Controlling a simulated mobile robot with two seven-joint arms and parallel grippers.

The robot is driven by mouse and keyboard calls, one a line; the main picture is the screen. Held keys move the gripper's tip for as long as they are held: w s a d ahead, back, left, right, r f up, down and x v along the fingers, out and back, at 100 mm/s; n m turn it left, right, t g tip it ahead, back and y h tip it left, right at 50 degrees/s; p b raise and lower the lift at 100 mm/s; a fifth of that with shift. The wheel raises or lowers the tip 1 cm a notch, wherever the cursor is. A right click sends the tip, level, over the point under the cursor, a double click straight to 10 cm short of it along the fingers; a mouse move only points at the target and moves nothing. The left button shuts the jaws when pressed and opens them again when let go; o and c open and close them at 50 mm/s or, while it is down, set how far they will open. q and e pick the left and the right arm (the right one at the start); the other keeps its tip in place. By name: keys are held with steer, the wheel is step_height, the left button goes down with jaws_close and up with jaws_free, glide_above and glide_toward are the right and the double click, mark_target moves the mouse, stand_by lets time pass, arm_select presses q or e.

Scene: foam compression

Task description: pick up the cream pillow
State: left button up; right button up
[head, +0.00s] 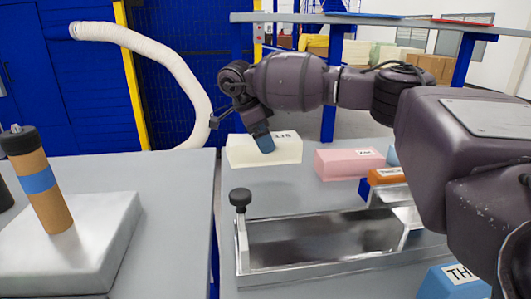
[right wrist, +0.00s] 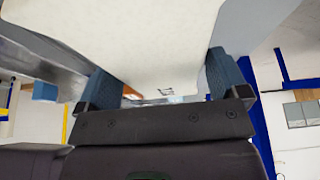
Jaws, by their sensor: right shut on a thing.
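The cream pillow (head: 245,153) is a pale rectangular block with a printed label, at the far left of the right-hand grey table in the head view. My right gripper (head: 264,143) reaches it from above, with a blue finger against its near side. In the right wrist view the cream pillow (right wrist: 140,40) fills the space between the two blue fingers of the gripper (right wrist: 158,85), which is shut on it. I cannot tell whether its underside touches the table. My left gripper is not in view.
A pink block (head: 347,165) lies right of the cream one. An orange block (head: 386,176) and a blue block (head: 450,283) are further right. A metal trough (head: 255,265) with a black knob stands in front. A brown cylinder (head: 42,203) stands on a plate at left.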

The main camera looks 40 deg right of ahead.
step_height(320, 180, up, 14)
steer(key=p, duration=0.3)
steer(key=shift+f, duration=0.25)
